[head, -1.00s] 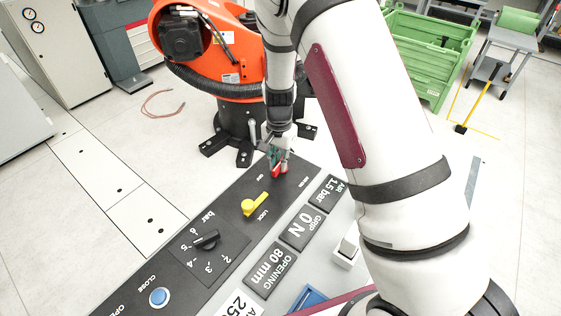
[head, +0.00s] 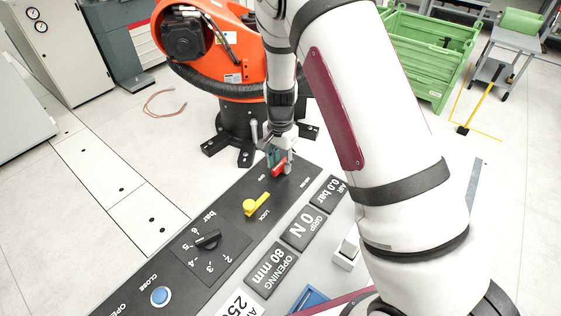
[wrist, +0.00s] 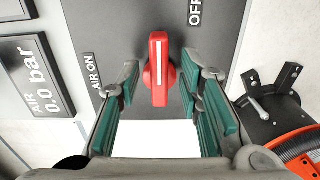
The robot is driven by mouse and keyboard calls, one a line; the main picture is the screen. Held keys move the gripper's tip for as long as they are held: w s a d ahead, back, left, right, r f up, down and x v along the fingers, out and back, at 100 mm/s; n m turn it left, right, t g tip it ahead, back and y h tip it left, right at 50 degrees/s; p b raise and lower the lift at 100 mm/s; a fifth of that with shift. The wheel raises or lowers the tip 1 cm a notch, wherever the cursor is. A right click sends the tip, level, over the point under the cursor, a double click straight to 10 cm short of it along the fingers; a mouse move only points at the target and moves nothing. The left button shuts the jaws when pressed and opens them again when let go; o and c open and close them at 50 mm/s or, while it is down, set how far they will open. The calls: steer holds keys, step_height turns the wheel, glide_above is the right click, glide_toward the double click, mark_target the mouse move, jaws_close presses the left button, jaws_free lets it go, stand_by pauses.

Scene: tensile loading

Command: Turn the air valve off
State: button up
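The air valve is a red handle with a white line on the dark panel; it shows in the wrist view (wrist: 159,70) and, partly hidden, in the head view (head: 280,169). In the wrist view its white line runs up and down the picture, with the AIR ON label (wrist: 92,76) to the left and the OFF label (wrist: 195,12) at upper right. My gripper (wrist: 160,84) is open, its green-padded fingers on either side of the handle. A gap shows at the left finger; the right finger is very close, and I cannot tell if it touches.
The AIR display (head: 334,190) reads 0.0 bar. A yellow lock lever (head: 256,207), a black pressure knob (head: 207,240) and a blue close button (head: 159,296) sit along the panel. An orange robot arm (head: 215,65) stands behind the panel.

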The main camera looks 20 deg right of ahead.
mark_target(281, 163)
steer(key=shift+r, duration=0.1)
step_height(281, 163, up, 12)
stand_by(0.6)
stand_by(0.4)
steer(key=s+d+r+n+t+y+p, duration=0.1)
steer(key=s+r+n+t+p, duration=0.4)
steer(key=s+r, duration=1.6)
steer(key=s+d+r+n+h+b, duration=0.1)
steer(key=s+n, duration=0.5)
steer(key=s, duration=0.5)
steer(key=shift+s+r+g, duration=0.15)
steer(key=shift+s+g, duration=0.1)
steer(key=shift+g, duration=0.15)
steer(key=shift+d, duration=0.1)
